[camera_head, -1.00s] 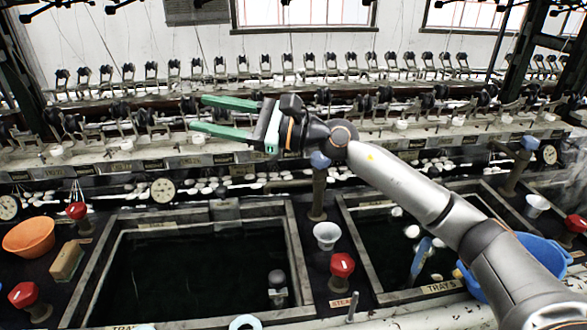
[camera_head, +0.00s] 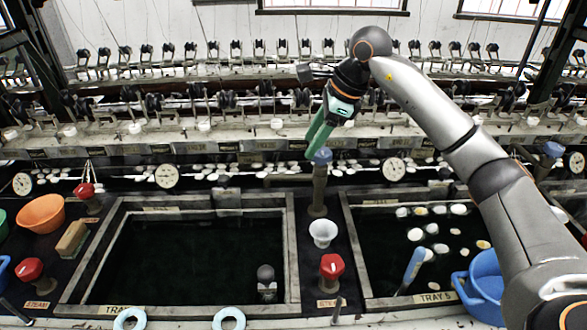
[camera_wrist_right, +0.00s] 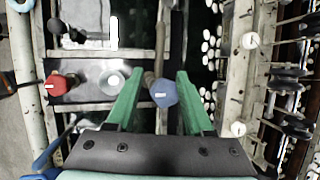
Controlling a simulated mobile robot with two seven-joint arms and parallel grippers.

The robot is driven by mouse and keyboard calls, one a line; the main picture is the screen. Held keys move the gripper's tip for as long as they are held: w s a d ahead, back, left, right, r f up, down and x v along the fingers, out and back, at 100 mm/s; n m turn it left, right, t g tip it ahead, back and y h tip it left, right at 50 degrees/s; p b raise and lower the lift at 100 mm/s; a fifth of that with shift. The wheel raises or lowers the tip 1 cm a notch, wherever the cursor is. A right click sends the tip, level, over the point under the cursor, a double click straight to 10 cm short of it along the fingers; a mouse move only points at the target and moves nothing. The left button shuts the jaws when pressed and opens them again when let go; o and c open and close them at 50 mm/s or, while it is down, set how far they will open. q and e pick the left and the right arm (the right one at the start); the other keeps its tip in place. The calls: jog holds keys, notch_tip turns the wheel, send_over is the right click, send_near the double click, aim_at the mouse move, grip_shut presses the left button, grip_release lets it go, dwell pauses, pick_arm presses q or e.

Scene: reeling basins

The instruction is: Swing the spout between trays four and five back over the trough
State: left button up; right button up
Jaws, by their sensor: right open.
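The spout's upright brown post (camera_head: 319,190) with a blue cap (camera_head: 322,157) stands between the left tray (camera_head: 200,250) and tray five (camera_head: 420,250). My right gripper (camera_head: 318,142) is open and points down, with its green fingers just above the cap or around its top. In the right wrist view the blue cap (camera_wrist_right: 163,93) shows between the two open fingers (camera_wrist_right: 161,75), and I cannot tell whether they touch it. My left gripper is not in view.
A white funnel-shaped cup (camera_head: 323,233) and a red steam knob (camera_head: 332,267) stand in front of the post. A dark channel with white cocoons (camera_head: 230,172) runs behind the trays. A blue basin (camera_head: 484,285) sits at right, an orange bowl (camera_head: 40,213) at left.

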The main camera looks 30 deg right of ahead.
aim_at(290, 175)
jog(key=x, duration=1)
jog(key=shift+w+a+f, duration=0.15)
jog(key=shift+f, duration=0.2)
grip_shut()
dwell(0.8)
